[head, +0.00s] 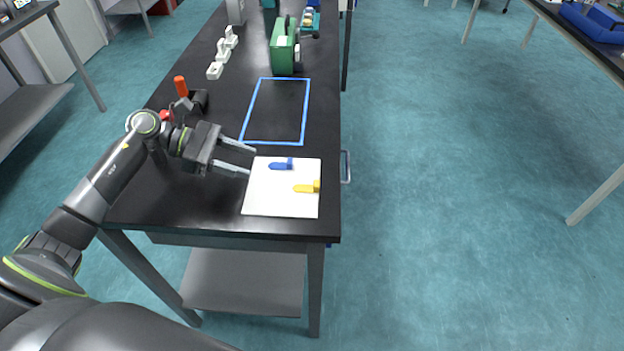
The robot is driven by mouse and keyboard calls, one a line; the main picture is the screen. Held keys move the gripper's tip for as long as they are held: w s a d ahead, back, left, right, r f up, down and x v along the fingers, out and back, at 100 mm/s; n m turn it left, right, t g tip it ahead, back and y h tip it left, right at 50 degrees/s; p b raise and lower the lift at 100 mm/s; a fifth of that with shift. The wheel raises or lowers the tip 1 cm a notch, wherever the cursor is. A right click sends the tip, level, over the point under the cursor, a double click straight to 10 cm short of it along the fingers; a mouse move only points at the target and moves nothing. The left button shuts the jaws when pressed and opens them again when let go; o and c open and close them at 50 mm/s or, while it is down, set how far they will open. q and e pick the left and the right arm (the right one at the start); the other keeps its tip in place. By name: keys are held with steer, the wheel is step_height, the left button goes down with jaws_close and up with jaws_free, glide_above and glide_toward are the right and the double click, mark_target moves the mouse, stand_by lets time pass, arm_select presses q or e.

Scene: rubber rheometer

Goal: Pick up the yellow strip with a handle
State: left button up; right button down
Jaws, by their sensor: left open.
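The yellow strip with a handle (305,188) lies on a white square sheet (270,207) at the near end of the black table. Its raised handle is at its right end. A similar blue strip (280,166) lies on the same sheet, farther back. My left gripper (252,161) is open and empty, with its two fingers pointing right at the sheet's left edge. It is left of both strips and apart from the yellow one. My right gripper is not in view.
A blue taped rectangle (273,143) marks bare black table (190,213) behind the sheet. A green device (283,47) and white sockets (222,53) stand farther back. An orange-topped object (181,86) stands behind my left arm. The table ends just right of the sheet.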

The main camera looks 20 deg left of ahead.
arm_select(q)
steer(key=x, duration=0.2)
steer(key=shift+d+p, duration=0.4)
steer(key=p, duration=0.2)
glide_toward(313, 185)
steer(key=shift+d+r, duration=0.25)
steer(key=shift+d, duration=0.25)
steer(key=shift+d+r, duration=0.2)
steer(key=shift+d, duration=0.3)
steer(key=shift+w+d+f, duration=0.1)
steer(key=shift+d+f, duration=0.05)
steer(key=shift+d, duration=0.1)
steer(key=shift+d+f, duration=0.1)
steer(key=shift+d, duration=0.05)
steer(key=shift+w+d+f+p, duration=0.1)
steer(key=shift+d+p, duration=0.4)
steer(key=shift+p, duration=0.1)
steer(key=p+x, duration=0.1)
steer(key=x, duration=0.2)
steer(key=shift+d+f+p, duration=0.1)
steer(key=shift+f+p, duration=0.05)
steer(key=shift+p, duration=0.2)
steer(key=shift+d+f, duration=0.3)
steer(key=shift+d, duration=0.05)
steer(key=shift+c, duration=0.6)
jaws_close()
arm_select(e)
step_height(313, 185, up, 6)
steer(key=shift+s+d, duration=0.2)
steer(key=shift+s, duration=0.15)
